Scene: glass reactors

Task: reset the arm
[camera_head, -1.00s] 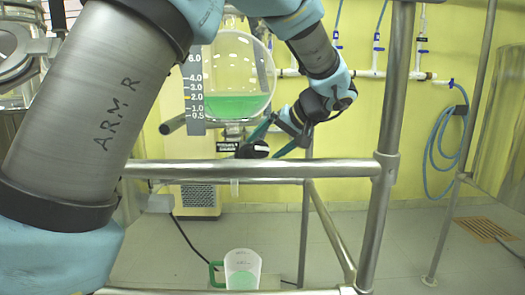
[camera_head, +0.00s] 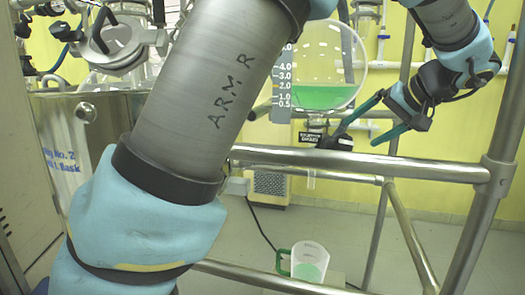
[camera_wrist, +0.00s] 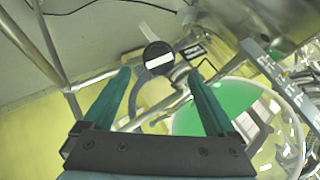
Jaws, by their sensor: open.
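My gripper (camera_head: 358,137) is open and empty, to the right of the black valve knob (camera_head: 336,143) under the glass vessel. In the wrist view my gripper (camera_wrist: 159,73) has its two green fingers spread, and the knob (camera_wrist: 158,58) with a white stripe shows beyond and between the fingertips, apart from them. The round glass vessel (camera_head: 335,60) holds green liquid at about the 2.0 mark of its scale. My arm crosses the left middle of the head view, bent at the elbow, and hides part of the scene.
A clear jug (camera_head: 310,258) with a green handle and green liquid stands low beneath the vessel. A metal rail (camera_head: 400,166) and upright post (camera_head: 490,195) frame the space before my gripper. A steel vessel (camera_head: 95,115) with a clamped lid stands at left.

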